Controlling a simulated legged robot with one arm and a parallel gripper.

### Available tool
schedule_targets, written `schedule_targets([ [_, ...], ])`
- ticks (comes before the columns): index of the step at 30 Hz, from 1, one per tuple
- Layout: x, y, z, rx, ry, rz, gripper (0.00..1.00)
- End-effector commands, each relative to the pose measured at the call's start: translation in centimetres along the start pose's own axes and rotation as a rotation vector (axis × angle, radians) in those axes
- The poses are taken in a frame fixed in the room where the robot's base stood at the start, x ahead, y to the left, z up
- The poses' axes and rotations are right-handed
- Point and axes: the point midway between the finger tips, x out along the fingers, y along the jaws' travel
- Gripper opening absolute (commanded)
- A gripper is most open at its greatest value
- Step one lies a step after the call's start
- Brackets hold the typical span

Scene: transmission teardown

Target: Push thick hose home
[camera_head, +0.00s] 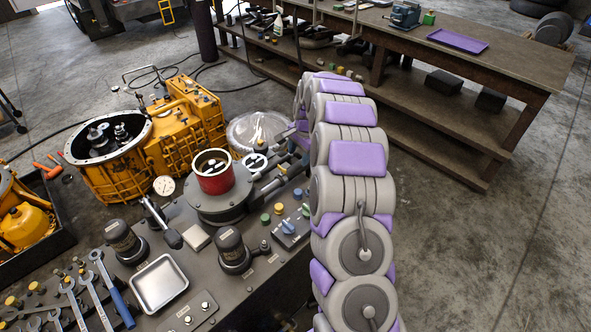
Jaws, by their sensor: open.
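My gripper (284,163) is small and partly hidden behind my grey and purple arm, at the back right edge of the grey bench. It is open, and its fingertips are hard to make out. It is close to several dark and grey cylindrical fittings (268,187) beside the red-rimmed round part (214,172). I cannot tell which of these is the thick hose, or whether the gripper touches it. My arm hides what lies right of the fittings.
The grey bench (215,268) carries black cylinders, a silver tray (159,283), wrenches (101,287) and knobs (280,208). A yellow transmission housing (187,128) stands behind it. A long workbench (470,70) with a purple tray (457,41) is at the back right. The right floor is clear.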

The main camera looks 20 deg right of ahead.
Motion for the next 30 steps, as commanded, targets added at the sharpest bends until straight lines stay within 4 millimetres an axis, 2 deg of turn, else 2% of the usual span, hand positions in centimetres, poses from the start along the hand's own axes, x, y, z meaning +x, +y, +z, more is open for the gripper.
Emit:
schedule_targets([
  [1,1.3,0.1,0.0,0.0,-0.001,0.001,0.56],
  [6,4.8,0.1,0.0,0.0,-0.002,0.004,0.56],
  [12,7.5,0.0,0.0,0.0,0.001,-0.001,0.56],
  [16,8.2,0.0,0.0,0.0,0.002,-0.003,0.56],
  [23,8.2,0.0,0.0,0.0,0.001,-0.002,0.56],
  [30,8.2,-0.1,0.0,0.0,0.001,-0.002,0.33],
])
